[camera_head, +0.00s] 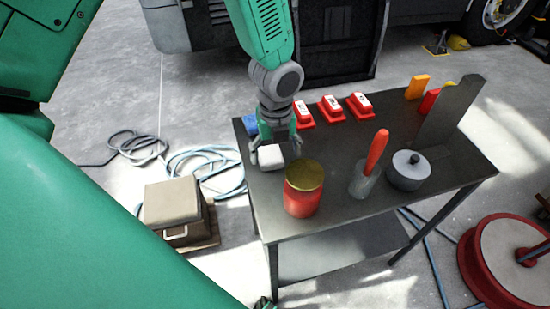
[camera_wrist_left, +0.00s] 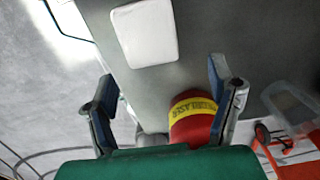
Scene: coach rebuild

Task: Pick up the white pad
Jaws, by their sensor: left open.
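The white pad (camera_head: 270,156) lies on the dark metal table (camera_head: 335,205) near its left edge. My left gripper (camera_head: 275,142) is over the pad, pointing down, with its fingers apart. In the left wrist view the pad (camera_wrist_left: 145,32) shows whole as a white rounded square on the dark tabletop. I cannot tell the exact height of the fingertips above the table. My right gripper is not in view.
A red jar (camera_head: 302,196) with a gold lid stands close in front of the pad. A blue block (camera_head: 250,125) lies behind it. A cup with a red-handled tool (camera_head: 372,155) and a grey lidded pot (camera_head: 407,172) stand right.

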